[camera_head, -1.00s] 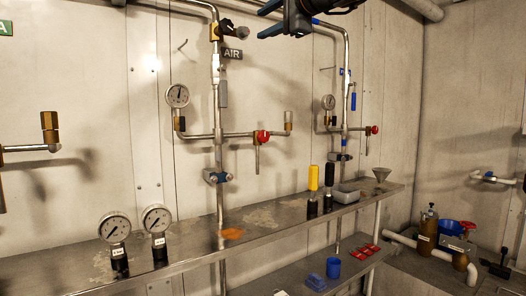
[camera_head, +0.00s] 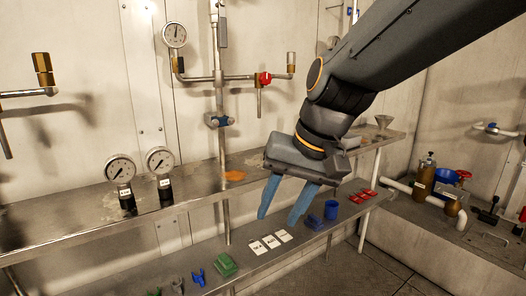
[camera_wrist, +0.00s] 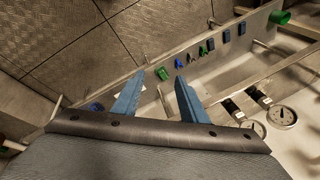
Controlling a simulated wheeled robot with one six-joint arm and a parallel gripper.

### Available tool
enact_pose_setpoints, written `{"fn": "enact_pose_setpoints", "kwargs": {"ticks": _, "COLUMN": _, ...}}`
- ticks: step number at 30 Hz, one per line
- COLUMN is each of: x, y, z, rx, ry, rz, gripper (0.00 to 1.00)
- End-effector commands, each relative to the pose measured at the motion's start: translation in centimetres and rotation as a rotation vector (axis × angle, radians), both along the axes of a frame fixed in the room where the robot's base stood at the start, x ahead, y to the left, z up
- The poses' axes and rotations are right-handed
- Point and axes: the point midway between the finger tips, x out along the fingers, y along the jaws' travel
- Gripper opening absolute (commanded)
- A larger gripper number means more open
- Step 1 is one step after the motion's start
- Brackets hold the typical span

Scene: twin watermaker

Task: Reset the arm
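My gripper (camera_head: 283,203) hangs in front of the shelf in the head view, with its two blue fingers pointing down. The fingers are apart with nothing between them. My dark grey arm reaches in from the upper right and hides part of the wall and upper shelf. In the wrist view, my gripper (camera_wrist: 157,90) also shows spread and empty, above the lower shelf.
The upper steel shelf (camera_head: 190,208) carries two gauges (camera_head: 120,169) at left. The lower shelf holds white cards (camera_head: 271,241), a green block (camera_head: 225,264), a blue cup (camera_head: 331,209) and red cards (camera_head: 358,198). Pipes with valves (camera_head: 264,79) run along the wall.

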Motion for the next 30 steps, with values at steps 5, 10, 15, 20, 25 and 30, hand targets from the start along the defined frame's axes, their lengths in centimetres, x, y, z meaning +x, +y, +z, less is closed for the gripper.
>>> {"fn": "enact_pose_setpoints", "kwargs": {"ticks": 5, "x": -6.8, "y": -3.4, "z": -5.6, "rx": -0.161, "ry": 0.100, "rz": 0.160, "gripper": 0.39}}
{"fn": "enact_pose_setpoints", "kwargs": {"ticks": 10, "x": -12.1, "y": -6.8, "z": -9.0, "rx": -0.283, "ry": 0.180, "rz": 0.291, "gripper": 0.39}}
{"fn": "enact_pose_setpoints", "kwargs": {"ticks": 15, "x": -11.3, "y": -7.8, "z": -6.4, "rx": -0.280, "ry": 0.181, "rz": 0.233, "gripper": 0.39}}
{"fn": "enact_pose_setpoints", "kwargs": {"ticks": 20, "x": -11.1, "y": -9.2, "z": -4.5, "rx": -0.283, "ry": 0.188, "rz": 0.184, "gripper": 0.39}}
{"fn": "enact_pose_setpoints", "kwargs": {"ticks": 25, "x": -11.0, "y": -11.1, "z": -2.1, "rx": -0.289, "ry": 0.198, "rz": 0.125, "gripper": 0.39}}
{"fn": "enact_pose_setpoints", "kwargs": {"ticks": 30, "x": -11.2, "y": -13.2, "z": 0.1, "rx": -0.292, "ry": 0.209, "rz": 0.066, "gripper": 0.39}}
